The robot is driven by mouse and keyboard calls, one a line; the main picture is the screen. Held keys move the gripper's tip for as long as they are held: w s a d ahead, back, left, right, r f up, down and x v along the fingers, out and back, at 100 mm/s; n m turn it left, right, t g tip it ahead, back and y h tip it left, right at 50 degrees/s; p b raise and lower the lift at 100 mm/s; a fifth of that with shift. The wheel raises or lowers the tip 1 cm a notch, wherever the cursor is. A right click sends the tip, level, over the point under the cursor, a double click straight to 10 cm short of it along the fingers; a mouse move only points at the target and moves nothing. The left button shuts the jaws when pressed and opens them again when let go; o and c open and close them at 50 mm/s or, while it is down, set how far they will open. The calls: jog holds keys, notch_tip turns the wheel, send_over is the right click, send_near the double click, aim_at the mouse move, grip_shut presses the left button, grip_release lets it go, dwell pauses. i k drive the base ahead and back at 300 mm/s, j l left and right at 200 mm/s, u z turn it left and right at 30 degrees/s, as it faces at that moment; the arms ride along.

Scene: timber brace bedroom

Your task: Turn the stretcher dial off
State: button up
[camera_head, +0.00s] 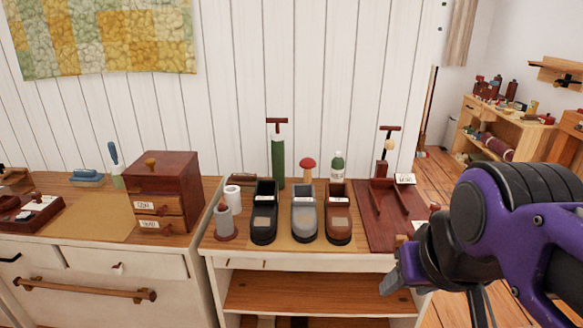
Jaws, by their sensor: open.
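A dark red wooden board (377,229) with raised strips, perhaps the stretcher, lies at the right end of the bench. A small white label (405,178) stands at its back. A small light wooden knob (401,240) shows at its front edge, close to my gripper; I cannot tell whether it is the dial or how it is set. A small red knob (435,207) shows at the board's right side. My gripper (392,270) is open, just in front of and below the board's front right edge. My purple arm hides the area to the right.
A green cylinder with a T-handle (278,160), a red mushroom-shaped thing (308,165) and a green bottle (337,165) stand behind. Open shelf (300,293) below; wooden floor at right.

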aim_at(435, 206)
jog(key=z, duration=0.7)
jog(key=i, duration=0.35)
jog(key=i+j+z, duration=0.1)
jog(key=i, duration=0.3)
jog(key=l, duration=0.4)
jog(key=j, duration=0.35)
jog(key=i+u, duration=0.05)
